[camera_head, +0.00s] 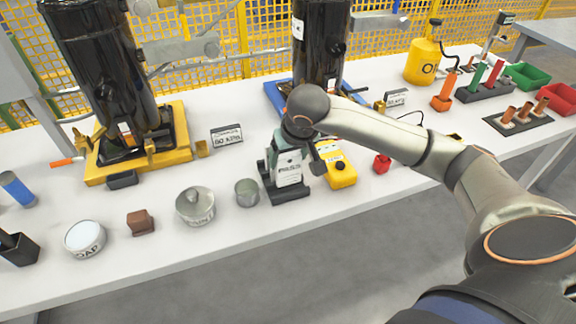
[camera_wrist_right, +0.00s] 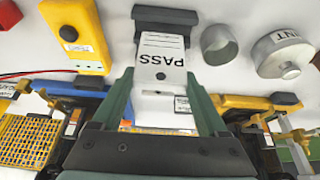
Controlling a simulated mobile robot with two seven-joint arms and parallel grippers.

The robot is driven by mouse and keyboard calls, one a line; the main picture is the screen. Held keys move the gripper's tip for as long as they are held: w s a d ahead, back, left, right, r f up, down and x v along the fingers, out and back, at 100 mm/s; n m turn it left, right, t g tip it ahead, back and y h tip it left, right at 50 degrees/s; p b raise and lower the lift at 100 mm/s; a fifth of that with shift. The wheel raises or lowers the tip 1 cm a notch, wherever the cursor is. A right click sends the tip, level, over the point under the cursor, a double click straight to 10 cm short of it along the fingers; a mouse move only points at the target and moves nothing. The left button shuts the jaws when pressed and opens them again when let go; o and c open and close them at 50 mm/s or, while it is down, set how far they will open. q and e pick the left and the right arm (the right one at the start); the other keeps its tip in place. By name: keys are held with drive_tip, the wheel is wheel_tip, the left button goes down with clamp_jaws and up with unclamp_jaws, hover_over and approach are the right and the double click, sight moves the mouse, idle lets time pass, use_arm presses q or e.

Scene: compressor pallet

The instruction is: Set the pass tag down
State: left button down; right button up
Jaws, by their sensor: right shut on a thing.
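The pass tag (camera_head: 290,174) is a white card printed PASS, upright in front of the black compressor on the blue pallet. It also shows in the wrist view (camera_wrist_right: 161,62), between the green fingers. My right gripper (camera_head: 286,158) comes down over it from above and is shut on it. The gripper also shows in the wrist view (camera_wrist_right: 160,88). A dark block-like stand (camera_head: 288,193) is at the tag's lower edge; I cannot tell whether the tag rests in it. My left gripper is not in view.
A yellow device (camera_head: 341,172) stands close right of the tag, and a grey cup (camera_head: 247,192) close left. Bare white table (camera_head: 330,205) lies in front.

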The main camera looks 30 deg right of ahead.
sight(289, 164)
wheel_tip(289, 164, down, 3)
drive_tip(key=shift+f, duration=0.15)
drive_tip(key=shift+w, duration=0.1)
drive_tip(key=shift+f, duration=0.15)
drive_tip(key=o, duration=1.2)
